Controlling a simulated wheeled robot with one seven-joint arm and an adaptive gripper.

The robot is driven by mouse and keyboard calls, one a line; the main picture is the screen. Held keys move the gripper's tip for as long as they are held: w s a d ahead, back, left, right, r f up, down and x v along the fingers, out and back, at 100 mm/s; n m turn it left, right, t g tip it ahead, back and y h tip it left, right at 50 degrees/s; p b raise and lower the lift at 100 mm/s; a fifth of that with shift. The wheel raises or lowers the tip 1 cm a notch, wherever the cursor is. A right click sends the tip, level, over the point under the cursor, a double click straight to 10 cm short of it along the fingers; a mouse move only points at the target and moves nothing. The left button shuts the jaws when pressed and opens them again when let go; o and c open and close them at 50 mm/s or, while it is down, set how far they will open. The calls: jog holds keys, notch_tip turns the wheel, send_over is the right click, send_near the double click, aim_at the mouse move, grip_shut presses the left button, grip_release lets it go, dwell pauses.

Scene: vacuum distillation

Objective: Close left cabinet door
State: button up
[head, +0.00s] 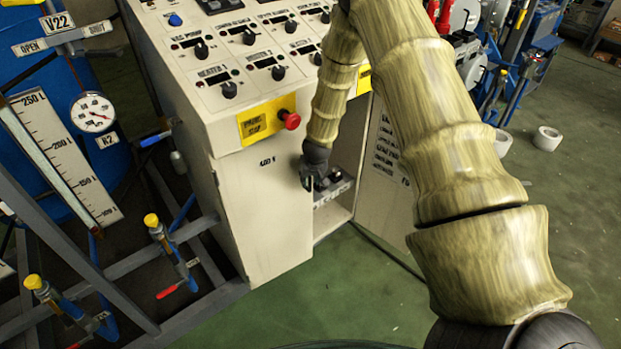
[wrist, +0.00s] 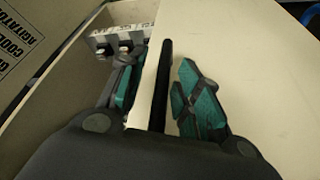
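The left cabinet door (head: 263,215) is the pale panel below the emergency-stop button in the head view. It stands in or near the plane of the cabinet front; I cannot tell whether it is fully shut. Its pale face fills the right of the wrist view (wrist: 255,75). My gripper (head: 317,178) is at its right edge, beside the cabinet opening. In the wrist view my gripper (wrist: 161,65) has its fingers apart, one on each side of a dark upright bar (wrist: 162,85) by the door edge. Contact with the bar is unclear.
The right cabinet door (head: 388,165) stands open, with printed labels on its inside. A grey device (head: 333,190) sits inside the cabinet. A control panel (head: 250,60) with knobs and a red button (head: 290,119) is above. Pipes and valves crowd the left; green floor is clear in front.

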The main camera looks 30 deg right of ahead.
jog(key=shift+a, duration=0.1)
jog(key=v, duration=1.2)
